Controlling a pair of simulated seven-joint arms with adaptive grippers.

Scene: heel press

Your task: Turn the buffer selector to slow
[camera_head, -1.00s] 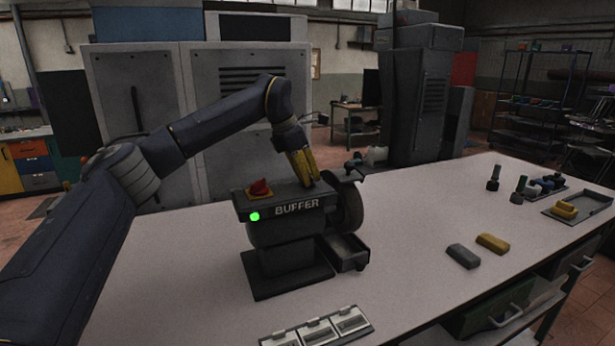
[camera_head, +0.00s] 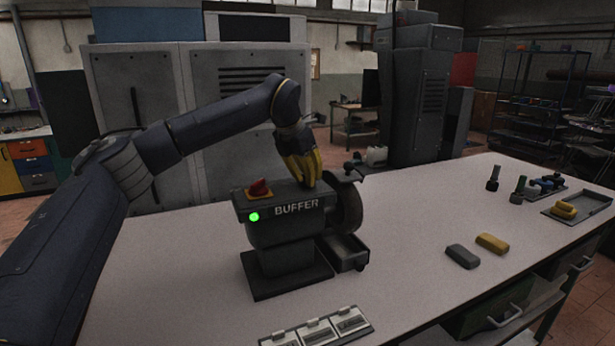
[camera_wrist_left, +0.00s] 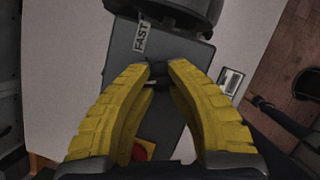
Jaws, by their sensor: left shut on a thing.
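The buffer machine (camera_head: 285,222) stands on the workbench with a lit green lamp (camera_head: 254,217) on its front and a red knob (camera_head: 259,188) on a yellow plate on top. Its wheel (camera_head: 347,208) is on the right side. My left gripper (camera_head: 312,183) points down at the machine's top, behind the BUFFER lettering. In the left wrist view its yellow fingers (camera_wrist_left: 158,72) are shut on a small dark selector (camera_wrist_left: 157,70), mostly hidden between the tips. A FAST label (camera_wrist_left: 141,37) lies just beyond them. No slow label can be read. My right gripper is not in view.
A grey block (camera_head: 463,256) and a yellow block (camera_head: 492,243) lie on the right of the workbench (camera_head: 420,215). A row of labelled plates (camera_head: 316,329) lies at the front. Dark and green upright pieces and trays stand at the far right.

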